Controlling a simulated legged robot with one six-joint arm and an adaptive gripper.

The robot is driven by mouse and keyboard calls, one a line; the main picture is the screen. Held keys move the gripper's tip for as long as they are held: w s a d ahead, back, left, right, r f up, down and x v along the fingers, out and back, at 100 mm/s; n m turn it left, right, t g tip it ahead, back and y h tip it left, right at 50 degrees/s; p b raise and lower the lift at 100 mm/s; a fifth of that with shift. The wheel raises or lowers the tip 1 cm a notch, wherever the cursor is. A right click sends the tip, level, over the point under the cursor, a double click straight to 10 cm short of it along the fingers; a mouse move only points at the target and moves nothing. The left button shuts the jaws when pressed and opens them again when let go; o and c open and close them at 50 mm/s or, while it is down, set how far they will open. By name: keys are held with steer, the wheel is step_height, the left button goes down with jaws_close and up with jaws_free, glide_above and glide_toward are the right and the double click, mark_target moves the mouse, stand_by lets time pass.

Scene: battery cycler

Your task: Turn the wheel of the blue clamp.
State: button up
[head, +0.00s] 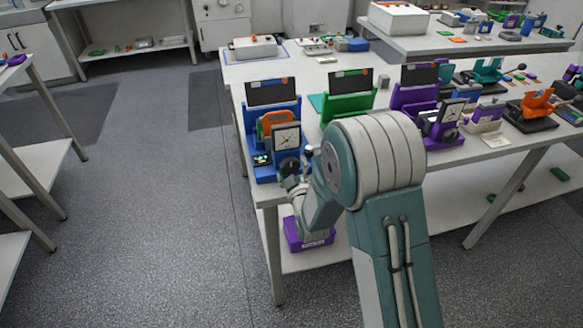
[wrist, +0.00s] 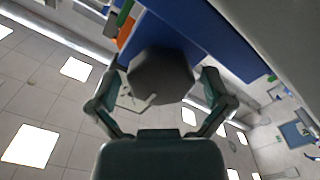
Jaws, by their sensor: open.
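The blue clamp (head: 263,172) stands at the left front corner of the table, with a dark upright panel, an orange part and a square white-faced dial. In the wrist view its blue body (wrist: 195,42) runs across the top. A dark, many-sided wheel (wrist: 160,77) sticks out from it towards my palm. My gripper (wrist: 163,72) is open, with one finger on each side of the wheel. I see no clear contact between the fingers and the wheel. In the head view my gripper (head: 291,172) is at the clamp's lower front, small and partly hidden by my arm.
A green clamp (head: 349,105) and a purple clamp (head: 413,98) stand to the right along the table (head: 300,68). An orange clamp (head: 537,103) is farther right. A purple box (head: 303,236) lies on the shelf below. The floor left of the table is clear.

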steer(key=shift+a, duration=0.4)
steer(key=shift+d, duration=0.35)
steer(key=c, duration=1)
steer(key=shift+f+m, duration=0.1)
steer(key=shift+m, duration=0.2)
